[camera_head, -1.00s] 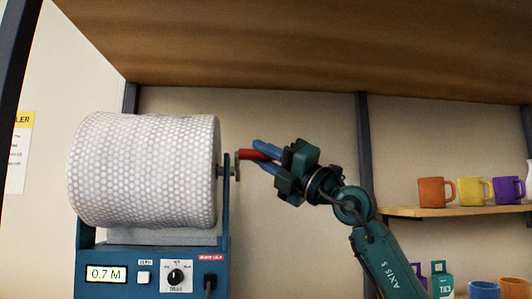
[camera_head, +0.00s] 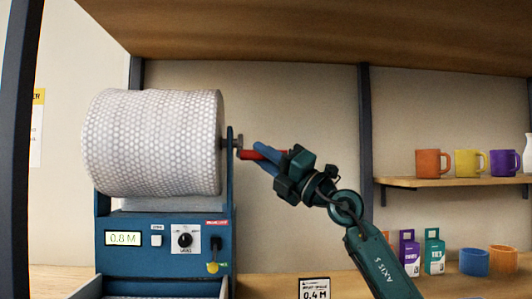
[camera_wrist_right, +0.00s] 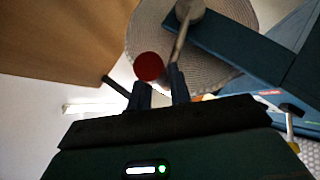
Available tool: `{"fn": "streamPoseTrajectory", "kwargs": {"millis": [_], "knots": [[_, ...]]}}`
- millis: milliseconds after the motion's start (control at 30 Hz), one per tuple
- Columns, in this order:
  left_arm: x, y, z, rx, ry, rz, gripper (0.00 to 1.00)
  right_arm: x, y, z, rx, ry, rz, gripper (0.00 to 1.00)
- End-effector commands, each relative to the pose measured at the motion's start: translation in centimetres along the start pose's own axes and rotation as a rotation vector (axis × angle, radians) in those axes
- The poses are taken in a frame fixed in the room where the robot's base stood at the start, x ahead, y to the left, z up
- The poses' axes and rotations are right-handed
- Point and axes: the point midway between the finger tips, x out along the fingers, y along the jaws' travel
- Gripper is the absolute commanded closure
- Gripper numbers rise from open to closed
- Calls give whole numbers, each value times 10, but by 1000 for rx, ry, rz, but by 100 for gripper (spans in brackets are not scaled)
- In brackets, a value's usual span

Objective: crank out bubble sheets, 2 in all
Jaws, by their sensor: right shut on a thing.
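A large roll of white bubble sheet (camera_head: 150,142) sits in a blue dispenser (camera_head: 133,222) at the left of the head view. The dispenser's display (camera_head: 123,238) reads 0.8 M. My right gripper (camera_head: 266,158) is shut on the red crank handle (camera_head: 250,154) at the roll's right side. In the right wrist view the red handle end (camera_wrist_right: 149,67) shows at the fingers, with the crank arm (camera_wrist_right: 181,36) behind it. Bubble sheet shows in the tray (camera_head: 95,287) under the dispenser, partly cut off by the frame. My left gripper is not in view.
A small sign (camera_head: 315,290) reading 0.4 M stands right of the dispenser. A shelf (camera_head: 450,182) at the right holds orange, yellow and purple mugs. A wooden board (camera_head: 320,35) spans overhead.

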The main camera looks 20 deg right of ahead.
Motion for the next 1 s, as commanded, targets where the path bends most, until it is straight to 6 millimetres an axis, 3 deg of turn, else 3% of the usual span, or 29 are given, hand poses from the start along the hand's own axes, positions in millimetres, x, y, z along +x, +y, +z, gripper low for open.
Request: {"fn": "streamPoseTrajectory", "kwargs": {"millis": [33, 233, 267, 500, 800, 1000], "knots": [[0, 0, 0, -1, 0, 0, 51, 0, -8, 0, 6, 0, -16, 100], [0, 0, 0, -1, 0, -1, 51, 0, -8, 0, 5, -1, -16, 100], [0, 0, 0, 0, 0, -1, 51, 0, -8, 0, 4, -1, -16, 79], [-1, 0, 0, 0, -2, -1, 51, 0, -6, 1, 3, -2, -12, 60], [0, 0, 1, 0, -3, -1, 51, -1, -4, 1, 2, -2, -7, 59], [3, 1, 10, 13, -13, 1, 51, -10, -14, -1, 4, 1, -6, 59]]}}
